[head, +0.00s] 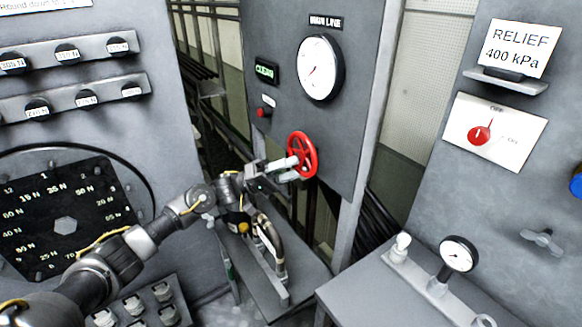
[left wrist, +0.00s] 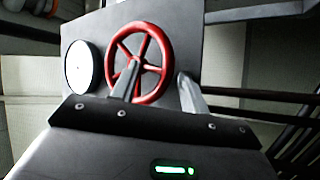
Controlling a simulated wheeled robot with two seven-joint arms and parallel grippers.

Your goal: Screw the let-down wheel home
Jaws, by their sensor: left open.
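The let-down wheel, a red spoked handwheel (head: 302,154), sits on the grey panel below the main line gauge (head: 320,69). My left gripper (head: 292,168) is at the wheel's left and lower side. In the left wrist view the red wheel (left wrist: 150,46) is ahead, between and beyond the two fingers (left wrist: 158,90). The left finger overlaps the wheel's lower left part; the right finger stands just right of its rim. The fingers are apart. Whether either touches the rim I cannot tell. My right gripper is not in view.
A red knob (head: 264,112) and a green display (head: 266,71) are on the same panel, left of the gauge. A pipe stand (head: 270,258) is below my left wrist. A bench (head: 350,292) with a small gauge (head: 458,254) is at lower right.

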